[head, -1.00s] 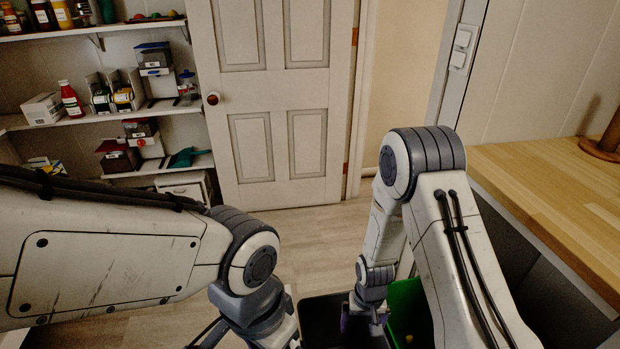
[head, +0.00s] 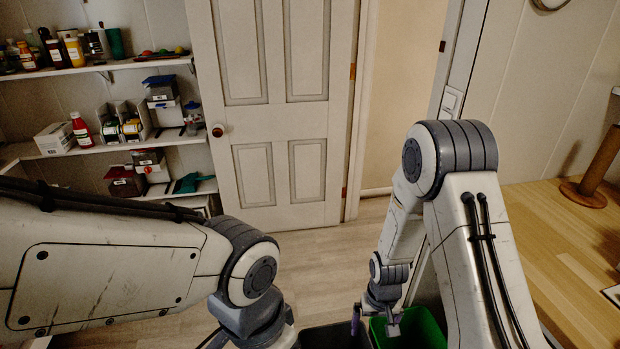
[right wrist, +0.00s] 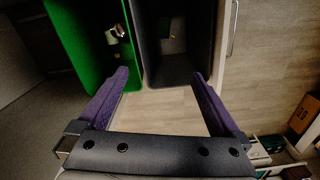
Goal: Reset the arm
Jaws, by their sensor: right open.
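My right arm reaches down at the right of the head view. Its open gripper (head: 375,322) is beside the green bin (head: 428,332) and the black bin (head: 322,338), with purple fingers apart. In the right wrist view the right gripper (right wrist: 160,78) is empty. The black bin (right wrist: 178,75) and green bin (right wrist: 75,25) show beyond its fingertips, with small items inside both. My left arm comes in from the left; its gripper is below the head view's edge.
A paneled door (head: 265,150) stands at the back. Shelves (head: 95,148) with jars, bottles and boxes are at left. A wooden counter (head: 550,225) with a brown wooden post (head: 602,160) is close on the right. The wood floor (head: 310,260) before the door is clear.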

